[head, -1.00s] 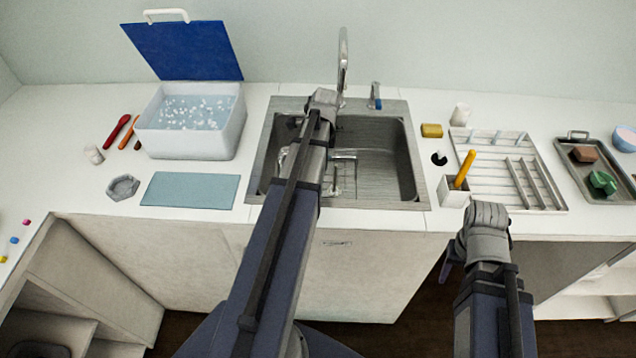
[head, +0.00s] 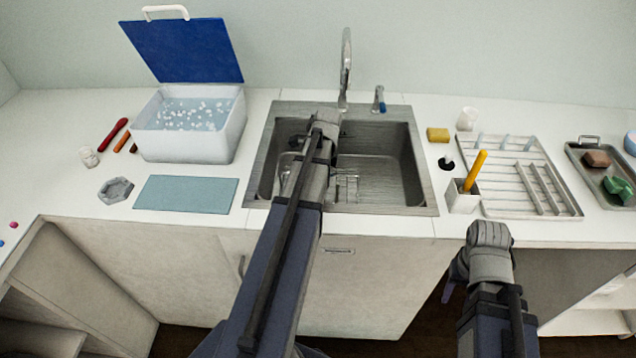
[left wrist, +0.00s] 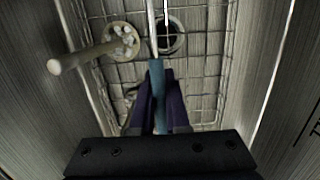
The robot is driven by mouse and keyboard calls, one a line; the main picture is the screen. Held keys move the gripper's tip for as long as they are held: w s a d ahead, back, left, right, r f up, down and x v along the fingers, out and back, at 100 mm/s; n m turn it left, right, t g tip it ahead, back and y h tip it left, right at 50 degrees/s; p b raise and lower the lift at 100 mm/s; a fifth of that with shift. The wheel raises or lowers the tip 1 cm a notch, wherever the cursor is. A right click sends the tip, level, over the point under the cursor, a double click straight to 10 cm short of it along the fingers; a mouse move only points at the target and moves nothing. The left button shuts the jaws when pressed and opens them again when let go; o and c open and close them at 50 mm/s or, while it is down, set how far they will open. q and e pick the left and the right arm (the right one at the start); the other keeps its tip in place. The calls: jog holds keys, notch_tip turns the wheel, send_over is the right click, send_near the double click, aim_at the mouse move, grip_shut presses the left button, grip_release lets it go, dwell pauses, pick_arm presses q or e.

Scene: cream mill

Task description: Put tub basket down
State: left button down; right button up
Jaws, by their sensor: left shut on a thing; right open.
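The wire tub basket (left wrist: 205,75) is inside the steel sink (head: 385,170), seen from above in the left wrist view. Part of its wire shows in the head view (head: 347,188), beside my left arm. My left gripper (left wrist: 158,95) is shut on the basket's blue-sleeved handle. In the head view, my own arm hides this grip. A pale tool with a round head holding light bits (left wrist: 112,45) lies at the basket's left. I cannot tell whether the basket touches the sink floor. My right gripper (head: 449,291) is open and empty in front of the counter, partly hidden by its wrist.
A white tub (head: 185,146) of liquid with its blue lid raised stands left of the sink. A blue-grey mat (head: 186,194) lies before it. Right of the sink are a holder (head: 461,200) with a yellow handle, a slatted rack (head: 515,180) and a tray (head: 585,187).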

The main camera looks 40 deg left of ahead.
pick_arm(q)
jog(key=shift+f, duration=0.2)
jog(key=c, duration=0.9)
grip_release()
jog(key=shift+r, duration=0.1)
jog(key=r+p, duration=0.8)
jog(key=d+r+p, duration=0.1)
jog(key=r+p, duration=0.3)
jog(key=shift+w+d+r, duration=0.1)
jog(key=shift+w, duration=0.25)
jog(key=shift+d, duration=0.35)
jog(key=s+d+n, duration=0.2)
jog(key=s+d, duration=0.2)
jog(key=d, duration=0.7)
jog(key=s+d+n, duration=0.3)
jog(key=s+d, duration=0.1)
jog(key=d, duration=0.6)
jog(key=s+d+n, duration=0.3)
jog(key=s+d, duration=0.1)
jog(key=d, duration=0.7)
jog(key=shift+d, duration=0.35)
